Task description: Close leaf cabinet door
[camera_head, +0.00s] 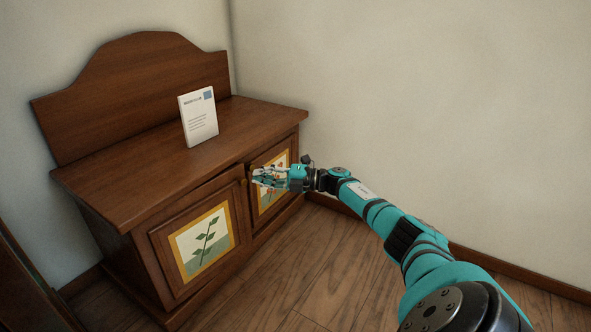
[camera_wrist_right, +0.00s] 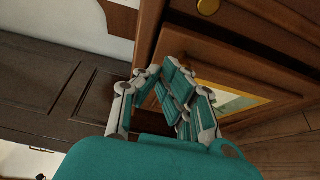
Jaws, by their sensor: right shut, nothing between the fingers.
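The wooden cabinet (camera_head: 140,215) has two front doors. The leaf door (camera_head: 165,250), on the left, bears a green leafy stem picture in a yellow frame. Its free right edge appears to stand slightly out from the front, so it looks a little ajar. My right gripper (camera_head: 257,177) is shut and empty, just right of the leaf door's free edge and in front of the other door (camera_head: 285,195), partly hiding that door's picture. In the right wrist view the shut fingers (camera_wrist_right: 175,75) are beside a door panel; contact is unclear. My left gripper is out of view.
A white box or booklet (camera_head: 198,117) stands on the cabinet top. A gold knob (camera_wrist_right: 207,6) shows in the right wrist view. Plain walls (camera_head: 420,100) stand behind and to the right. The wooden floor (camera_head: 310,265) before the cabinet is clear.

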